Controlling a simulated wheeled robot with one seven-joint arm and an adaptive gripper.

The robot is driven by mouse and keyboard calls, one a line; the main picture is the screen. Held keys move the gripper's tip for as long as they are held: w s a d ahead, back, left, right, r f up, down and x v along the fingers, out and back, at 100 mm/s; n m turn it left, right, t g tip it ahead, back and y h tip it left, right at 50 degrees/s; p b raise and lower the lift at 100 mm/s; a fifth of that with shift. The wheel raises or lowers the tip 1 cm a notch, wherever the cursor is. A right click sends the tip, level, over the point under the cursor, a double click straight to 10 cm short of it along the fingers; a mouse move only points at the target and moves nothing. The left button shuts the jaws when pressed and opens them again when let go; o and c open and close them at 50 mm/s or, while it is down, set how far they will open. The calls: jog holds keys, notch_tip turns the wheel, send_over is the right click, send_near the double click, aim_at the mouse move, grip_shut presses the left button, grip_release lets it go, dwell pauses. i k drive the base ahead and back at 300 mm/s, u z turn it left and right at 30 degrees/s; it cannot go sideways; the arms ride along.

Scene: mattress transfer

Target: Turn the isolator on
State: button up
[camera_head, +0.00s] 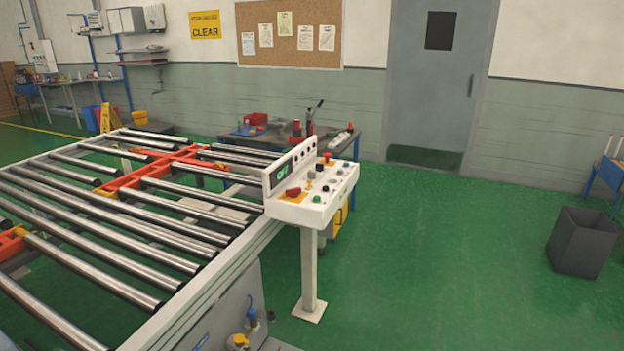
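A white control panel (318,204) stands on a post beside the roller conveyor. At its near left corner is a red rotary handle on a yellow plate (293,193), which looks like the isolator; its exact setting is too small to tell. A small display (282,175) on the dark upright strip behind it shows green lettering that seems to read OFF. A red button on a yellow base (327,158) sits at the panel's far end, with several small knobs and buttons between. My gripper is not in view.
The roller conveyor (110,215) with orange cross-members fills the left. A bench (345,150) with tools stands behind the panel. A dark bin (582,243) is at the far right. Green floor is clear right of the panel, up to the grey door (436,85).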

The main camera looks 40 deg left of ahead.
aim_at(294, 192)
jog(key=u, duration=0.6)
jog(key=i, duration=1.25)
jog(key=u, duration=1)
